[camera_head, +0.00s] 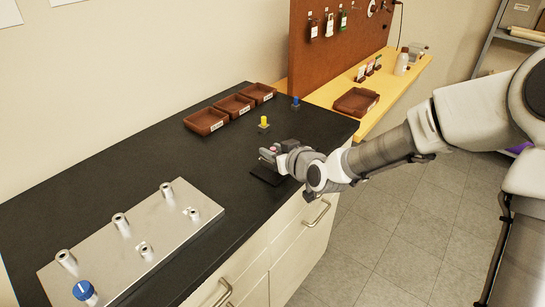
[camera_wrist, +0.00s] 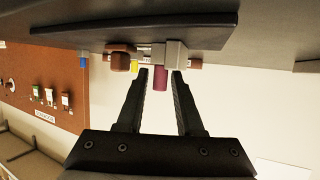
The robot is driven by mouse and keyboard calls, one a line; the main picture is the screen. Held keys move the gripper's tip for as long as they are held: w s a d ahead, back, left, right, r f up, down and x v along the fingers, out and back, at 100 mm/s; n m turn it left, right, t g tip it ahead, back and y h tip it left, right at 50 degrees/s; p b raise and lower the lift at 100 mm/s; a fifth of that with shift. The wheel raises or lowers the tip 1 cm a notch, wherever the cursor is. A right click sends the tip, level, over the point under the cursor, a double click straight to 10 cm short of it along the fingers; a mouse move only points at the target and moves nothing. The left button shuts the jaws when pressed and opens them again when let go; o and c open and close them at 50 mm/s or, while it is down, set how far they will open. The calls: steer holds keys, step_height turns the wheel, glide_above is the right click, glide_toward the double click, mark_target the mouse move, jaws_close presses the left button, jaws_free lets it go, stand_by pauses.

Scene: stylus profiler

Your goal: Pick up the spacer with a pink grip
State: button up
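The spacer's pink grip (camera_wrist: 160,78) shows in the wrist view, between my two fingers, with a visible gap on both sides. A grey block (camera_wrist: 176,53) sits beside the grip's base; whether it is the spacer's body is unclear. My gripper (camera_wrist: 161,73) is open, its fingertips pointing at the grip from the side. In the head view my gripper (camera_head: 266,155) is low over the dark pad (camera_head: 266,177) near the bench's front edge. A small pink spot (camera_head: 273,149) shows there, and the gripper hides most of the spacer.
A yellow-gripped piece (camera_head: 264,124) and a blue-gripped piece (camera_head: 295,102) stand behind. Brown trays (camera_head: 206,121) line the back of the black bench. A metal plate (camera_head: 95,258) with several posts and a blue knob (camera_head: 83,290) lies at left. Bench between is clear.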

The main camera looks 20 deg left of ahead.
jaws_close()
steer(key=shift+r, duration=0.1)
steer(key=shift+r, duration=0.55)
steer(key=r, duration=0.1)
steer(key=r+p, duration=0.1)
steer(key=r, duration=0.1)
steer(key=shift+w+d+r+p, duration=0.3)
steer(key=shift+d+p, duration=0.1)
steer(key=w+d+r+p, duration=0.4)
steer(key=w+d+r, duration=0.2)
steer(key=d, duration=0.2)
steer(key=shift+w+d, duration=0.2)
steer(key=shift+d, duration=0.1)
